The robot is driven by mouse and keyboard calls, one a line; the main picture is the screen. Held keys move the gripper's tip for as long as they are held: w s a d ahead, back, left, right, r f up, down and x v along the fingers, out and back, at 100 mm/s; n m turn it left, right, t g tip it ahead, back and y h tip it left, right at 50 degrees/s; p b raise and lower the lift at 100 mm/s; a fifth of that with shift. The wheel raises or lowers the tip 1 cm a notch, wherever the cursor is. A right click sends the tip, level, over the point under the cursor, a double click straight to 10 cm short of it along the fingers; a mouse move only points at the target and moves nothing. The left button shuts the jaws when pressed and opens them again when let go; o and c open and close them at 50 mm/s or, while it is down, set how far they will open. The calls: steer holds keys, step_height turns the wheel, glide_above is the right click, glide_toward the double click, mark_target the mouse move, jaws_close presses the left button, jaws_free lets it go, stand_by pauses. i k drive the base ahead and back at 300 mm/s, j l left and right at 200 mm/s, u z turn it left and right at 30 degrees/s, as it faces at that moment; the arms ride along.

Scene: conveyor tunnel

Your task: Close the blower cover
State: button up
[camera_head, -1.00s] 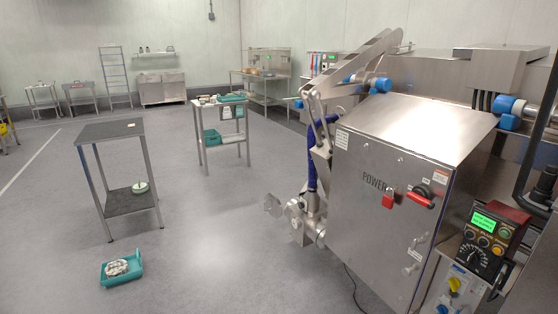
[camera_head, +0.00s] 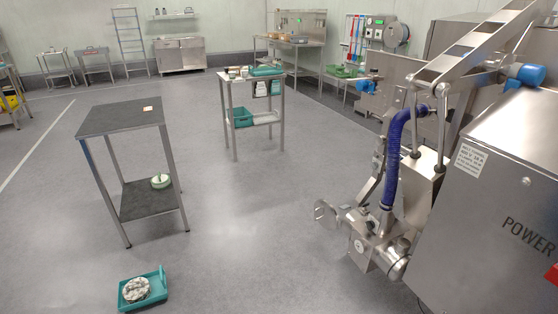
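I cannot tell for sure which part is the blower cover. The steel machine (camera_head: 490,205) fills the right side of the view. On its near left side is a metal pipe assembly (camera_head: 376,240) with a blue ribbed hose (camera_head: 394,150) above it. A flat, shiny metal piece (camera_head: 322,212) sticks out to the left of this assembly; it may be a cover or a handle, and whether it is open or shut is unclear. My gripper is not in view.
A dark two-shelf table (camera_head: 122,120) stands at left, with a teal tray (camera_head: 128,301) on the floor in front. A second table (camera_head: 233,140) stands farther back. Open grey floor (camera_head: 255,245) lies between the tables and the machine. Benches line the back wall.

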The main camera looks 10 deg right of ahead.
mark_target(326, 215)
steer(key=i+j+z, duration=0.2)
steer(key=i, duration=0.2)
steer(key=i+j+z, duration=0.2)
steer(key=i, duration=0.2)
steer(key=i+j+z, duration=0.2)
steer(key=i, duration=0.2)
steer(key=i+j+u, duration=0.15)
steer(key=i+u, duration=0.15)
steer(key=i, duration=0.4)
steer(key=i+u, duration=0.3)
steer(key=i, duration=0.4)
steer(key=i+l+u, duration=0.25)
steer(key=i, duration=0.45)
